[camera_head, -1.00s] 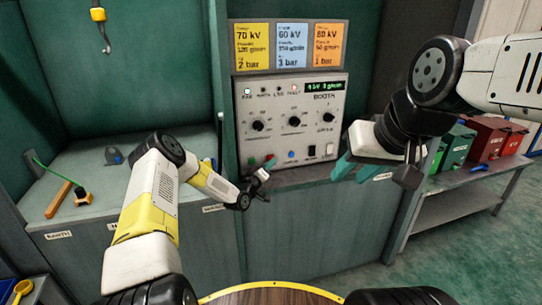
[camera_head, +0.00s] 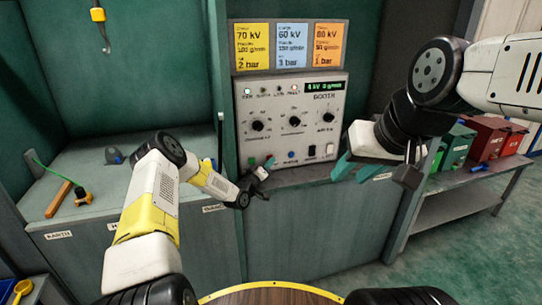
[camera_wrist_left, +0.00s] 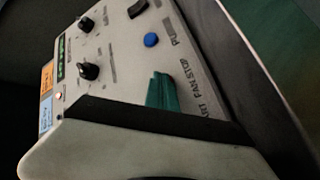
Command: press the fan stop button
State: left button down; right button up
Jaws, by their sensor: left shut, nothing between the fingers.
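The booth control panel (camera_head: 300,140) stands on the counter with a row of buttons along its lower edge. The blue button (camera_head: 291,155) shows there, and also in the left wrist view (camera_wrist_left: 151,40). The FAN STOP lettering (camera_wrist_left: 190,82) is readable in the left wrist view. My left gripper (camera_head: 267,163) is shut and empty, its teal tips (camera_wrist_left: 160,90) over the panel beside that lettering. They hide the stop button; I cannot tell whether they touch it. My right gripper (camera_head: 378,172) is open and empty, right of the panel.
Knobs, such as the left knob (camera_head: 257,126), sit above the buttons. Three coloured cards (camera_head: 292,46) stand over the panel. A low bench (camera_head: 465,190) at right holds red and green boxes. A yellow hook (camera_head: 98,15) hangs at upper left.

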pick_arm(q)
jog(key=shift+w, duration=0.15)
dwell(0.4)
jog(key=shift+s+d, duration=0.2)
jog(key=shift+s, duration=0.6)
jog(key=shift+s+d, duration=0.25)
jog(key=shift+s, duration=0.55)
jog(key=shift+s+d, duration=0.25)
jog(key=shift+s, duration=0.55)
jog(key=shift+s+d, duration=0.25)
jog(key=shift+s, duration=0.55)
